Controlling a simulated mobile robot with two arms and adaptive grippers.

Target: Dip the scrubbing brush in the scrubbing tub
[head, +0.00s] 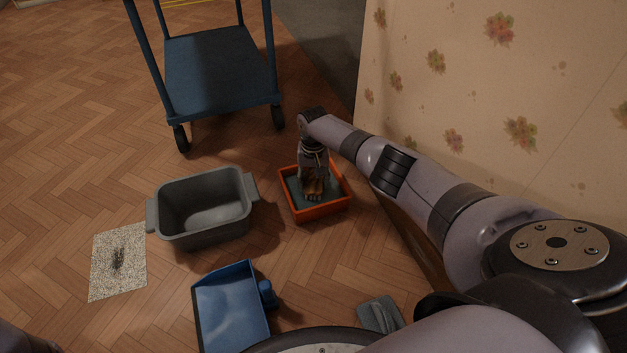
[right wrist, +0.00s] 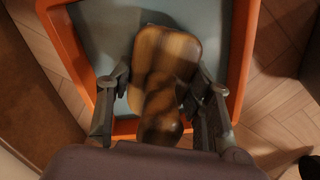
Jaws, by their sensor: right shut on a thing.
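The scrubbing brush (head: 313,190) has a brown wooden back and handle; its bristles are hidden underneath. My right gripper (head: 314,178) is shut on it, pointing down inside the outline of a square orange tub (head: 321,211) with a blue-grey inside. In the right wrist view, the fingers (right wrist: 163,105) are on both sides of the brush (right wrist: 166,62), and the orange rim (right wrist: 244,45) surrounds it. I cannot tell whether the brush touches the tub's blue-grey inside. A larger grey tub (head: 203,231) with side handles stands left of it, empty. My left gripper is out of view.
A blue cart (head: 219,73) stands behind the tubs. A blue dustpan (head: 232,308) and a grey-green item (head: 380,314) lie in front. A speckled mat (head: 118,262) with a dark stain lies at left. A flowered panel (head: 480,100) rises at right.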

